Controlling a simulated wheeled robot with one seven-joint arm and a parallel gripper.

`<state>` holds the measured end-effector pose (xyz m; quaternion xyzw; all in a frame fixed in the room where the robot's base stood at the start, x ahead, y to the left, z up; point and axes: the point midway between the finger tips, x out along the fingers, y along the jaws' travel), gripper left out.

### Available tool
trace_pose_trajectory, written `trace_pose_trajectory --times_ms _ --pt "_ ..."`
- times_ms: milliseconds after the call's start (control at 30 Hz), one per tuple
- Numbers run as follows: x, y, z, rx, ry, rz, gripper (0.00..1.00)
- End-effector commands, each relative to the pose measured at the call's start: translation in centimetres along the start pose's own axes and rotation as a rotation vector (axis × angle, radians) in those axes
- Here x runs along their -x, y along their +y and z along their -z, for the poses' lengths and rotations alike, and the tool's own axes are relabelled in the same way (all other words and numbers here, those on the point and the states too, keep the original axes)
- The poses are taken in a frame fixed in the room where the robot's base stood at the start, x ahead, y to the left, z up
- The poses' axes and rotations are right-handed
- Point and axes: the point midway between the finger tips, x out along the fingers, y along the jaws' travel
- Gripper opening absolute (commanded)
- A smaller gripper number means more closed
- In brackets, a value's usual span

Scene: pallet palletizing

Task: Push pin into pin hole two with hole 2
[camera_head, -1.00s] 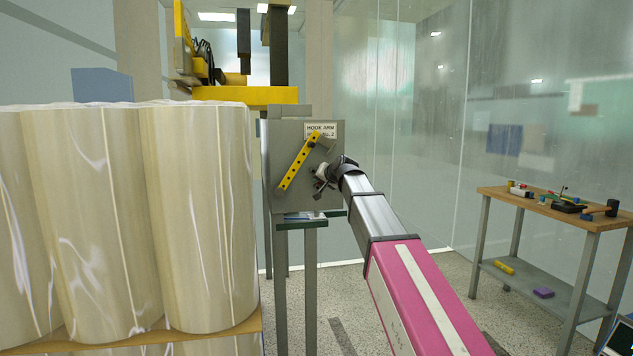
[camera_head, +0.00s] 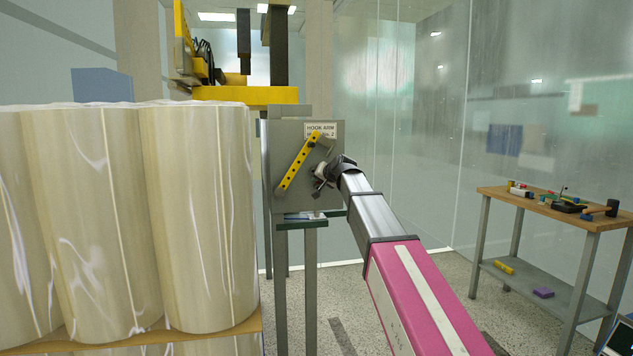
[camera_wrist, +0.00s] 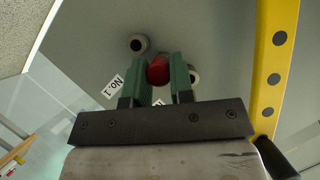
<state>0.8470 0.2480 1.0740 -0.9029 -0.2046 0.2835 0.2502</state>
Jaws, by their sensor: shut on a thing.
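The grey hook arm panel (camera_head: 290,190) stands at the picture's middle, with a label (camera_head: 321,130) reading "HOOK ARM" and a partly covered line below. A yellow bar with holes (camera_head: 297,163) is mounted aslant on it and also shows at the right of the wrist view (camera_wrist: 278,60). My gripper (camera_head: 322,178) is close to the panel. In the wrist view my gripper (camera_wrist: 160,72) is shut on a red pin (camera_wrist: 158,70) between green fingers. One round hole (camera_wrist: 138,44) lies up and left of the pin; another (camera_wrist: 194,75) is partly hidden behind the right finger. A "No.1" tag (camera_wrist: 113,87) is left of the fingers. I cannot tell whether the pin is in a hole.
Wrapped rolls (camera_head: 200,220) on a pallet fill the left. A yellow machine (camera_head: 245,95) stands behind the panel. A workbench with tools (camera_head: 560,215) stands at the right, with open floor between.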

Motion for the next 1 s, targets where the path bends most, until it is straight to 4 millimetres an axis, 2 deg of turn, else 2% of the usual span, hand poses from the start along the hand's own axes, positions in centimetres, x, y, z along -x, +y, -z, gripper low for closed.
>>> trace_pose_trajectory --times_ms 633,667,733,767,1000 --pt "-0.20 -0.01 0.14 0.000 0.000 0.000 0.00" --pt "-0.20 -0.01 0.14 0.000 0.000 0.000 0.25" --pt "-0.20 -0.01 0.13 0.000 0.001 0.000 0.48" --pt "-0.20 -0.03 0.13 0.000 0.001 0.000 0.52" --pt "-0.22 -0.26 0.19 -0.001 0.002 0.005 0.52"
